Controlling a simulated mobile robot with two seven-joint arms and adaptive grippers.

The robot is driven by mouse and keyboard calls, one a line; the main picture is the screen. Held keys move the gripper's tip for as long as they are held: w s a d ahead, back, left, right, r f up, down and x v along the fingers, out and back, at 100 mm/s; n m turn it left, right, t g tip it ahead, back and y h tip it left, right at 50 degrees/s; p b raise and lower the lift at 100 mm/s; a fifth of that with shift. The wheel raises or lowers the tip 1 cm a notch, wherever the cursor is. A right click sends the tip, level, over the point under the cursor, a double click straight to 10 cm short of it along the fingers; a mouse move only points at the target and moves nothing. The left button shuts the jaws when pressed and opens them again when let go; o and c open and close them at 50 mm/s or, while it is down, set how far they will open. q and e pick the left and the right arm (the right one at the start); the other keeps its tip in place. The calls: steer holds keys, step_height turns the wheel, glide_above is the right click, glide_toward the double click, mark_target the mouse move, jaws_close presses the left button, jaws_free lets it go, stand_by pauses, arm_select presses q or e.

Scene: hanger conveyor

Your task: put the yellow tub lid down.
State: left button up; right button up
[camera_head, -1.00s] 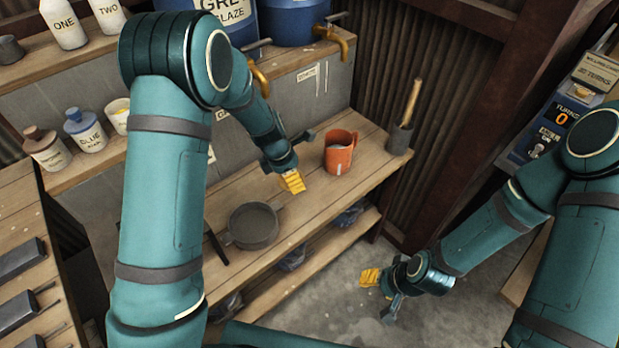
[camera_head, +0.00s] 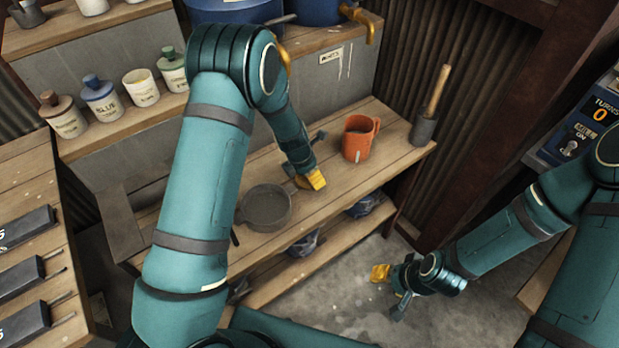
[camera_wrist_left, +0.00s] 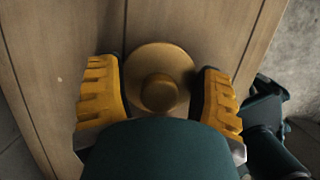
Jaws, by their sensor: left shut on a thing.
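The yellow tub lid (camera_wrist_left: 160,58) is a dull yellow disc with a round knob, seen in the left wrist view between my left gripper's two yellow fingers (camera_wrist_left: 160,92). My left gripper is shut on it. In the head view my left gripper (camera_head: 314,180) is low over the wooden bench (camera_head: 330,205), between the pan and the orange mug. The lid is mostly hidden there, and I cannot tell whether it touches the bench. My right gripper (camera_head: 381,273) hangs over the concrete floor, away from the bench; its jaw opening does not show clearly.
A grey pan (camera_head: 265,207) is just left of my left gripper. An orange mug (camera_head: 358,142) and a grey pot with a wooden handle (camera_head: 424,130) stand to the right. Bare planks lie in front of the mug. Labelled jars (camera_head: 102,98) line a shelf at left.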

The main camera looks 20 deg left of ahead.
arm_select(q)
steer(key=shift+f, duration=0.5)
steer(key=shift+f, duration=0.15)
steer(key=o, duration=0.9)
